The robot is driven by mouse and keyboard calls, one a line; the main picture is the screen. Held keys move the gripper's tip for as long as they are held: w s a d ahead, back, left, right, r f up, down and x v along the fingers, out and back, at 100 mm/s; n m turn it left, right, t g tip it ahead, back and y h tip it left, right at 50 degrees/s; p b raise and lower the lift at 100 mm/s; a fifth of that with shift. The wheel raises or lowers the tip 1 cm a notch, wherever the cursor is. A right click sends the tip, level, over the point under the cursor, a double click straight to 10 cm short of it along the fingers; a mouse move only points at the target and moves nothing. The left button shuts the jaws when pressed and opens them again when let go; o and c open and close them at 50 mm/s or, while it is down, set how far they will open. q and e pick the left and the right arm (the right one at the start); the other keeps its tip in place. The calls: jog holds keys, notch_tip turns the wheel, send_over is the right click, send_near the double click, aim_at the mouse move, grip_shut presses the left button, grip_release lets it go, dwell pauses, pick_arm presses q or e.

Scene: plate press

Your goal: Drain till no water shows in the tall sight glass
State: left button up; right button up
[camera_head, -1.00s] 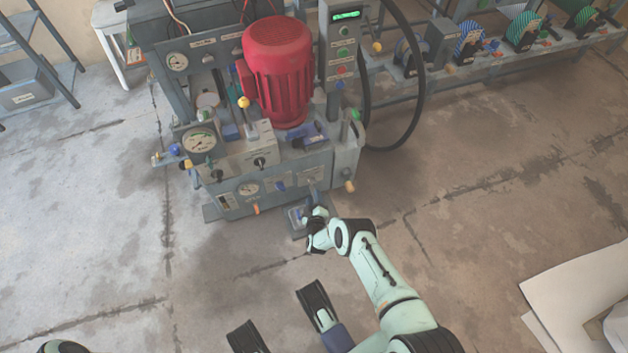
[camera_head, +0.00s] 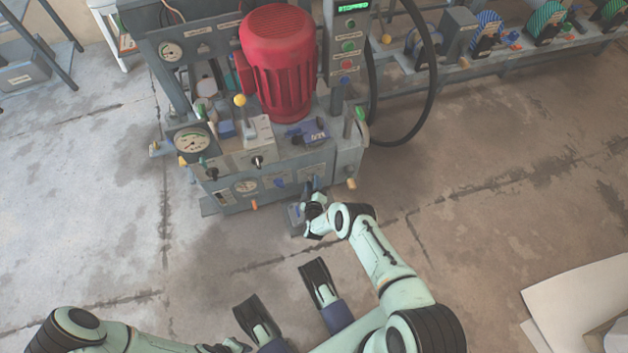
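The press power unit (camera_head: 318,168) stands on the floor, with a red motor on top. A small upright pale window (camera_head: 224,197) at the left of its front face may be a sight glass; it is too small to show a water level. My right gripper (camera_head: 313,203) is at the low front right of the tank, by a valve or fitting just above a small grey tray (camera_head: 296,216). Whether its fingers are shut on anything is hidden. My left arm crosses the bottom left; its gripper (camera_head: 232,347) is low at the bottom edge, and its fingers are unclear.
Round gauges (camera_head: 192,140), levers and knobs crowd the unit's top and front. A black hose (camera_head: 425,100) loops at its right. A rack with striped wheels (camera_head: 545,28) stands behind on the right. A pale sheet or board (camera_head: 575,300) lies at lower right. Floor between is clear.

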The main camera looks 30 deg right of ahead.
grip_shut()
